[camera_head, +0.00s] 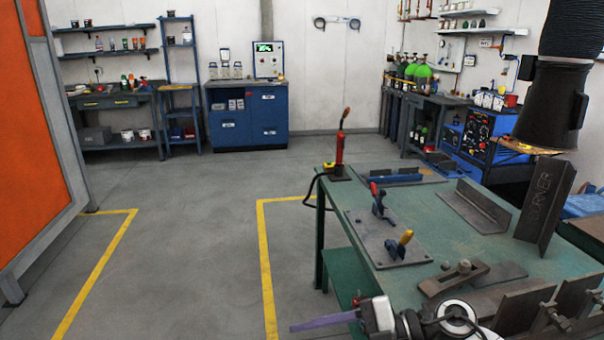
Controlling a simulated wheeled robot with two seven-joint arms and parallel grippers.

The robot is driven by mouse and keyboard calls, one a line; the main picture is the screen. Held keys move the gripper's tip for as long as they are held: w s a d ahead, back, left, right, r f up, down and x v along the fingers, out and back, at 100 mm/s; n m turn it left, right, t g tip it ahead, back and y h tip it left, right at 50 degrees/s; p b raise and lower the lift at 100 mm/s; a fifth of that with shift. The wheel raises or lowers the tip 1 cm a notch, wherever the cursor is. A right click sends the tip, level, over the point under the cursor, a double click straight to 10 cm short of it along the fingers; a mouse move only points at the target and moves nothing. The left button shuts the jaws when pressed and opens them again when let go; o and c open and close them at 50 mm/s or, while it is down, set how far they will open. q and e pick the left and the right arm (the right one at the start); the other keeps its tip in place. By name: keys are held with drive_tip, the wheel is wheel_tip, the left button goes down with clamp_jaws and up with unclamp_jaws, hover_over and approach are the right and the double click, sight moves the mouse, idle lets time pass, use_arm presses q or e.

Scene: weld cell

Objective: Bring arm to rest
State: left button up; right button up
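My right gripper (345,318) is at the bottom edge of the head view, in front of the green welding table's near left side. Its arm comes in from the lower right. A slim purple piece juts out to the left from its grey and white body. I cannot tell whether this is a finger or something held, or whether the fingers are apart. My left gripper and arm are out of view.
The green welding table (440,240) holds a clamp plate (385,240), a torch on its stand (340,150), angle pieces (545,205) and steel fixtures (455,278). A black extraction hood (552,105) hangs above its right side. An orange screen (30,140) stands left. The floor between is clear.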

drive_tip(key=s+d+f+m+t+h, duration=0.3)
drive_tip(key=d+f+m+t+h, duration=0.25)
drive_tip(key=f+m, duration=0.4)
drive_tip(key=s+d+f+m+t+h, duration=0.45)
drive_tip(key=d+f+m+t, duration=0.25)
drive_tip(key=m, duration=0.6)
drive_tip(key=s+d+f+m+g+h, duration=0.2)
drive_tip(key=s+f+g, duration=0.3)
drive_tip(key=s+f, duration=0.4)
drive_tip(key=s, duration=0.2)
drive_tip(key=shift+s+d, duration=0.25)
drive_tip(key=shift+s, duration=0.05)
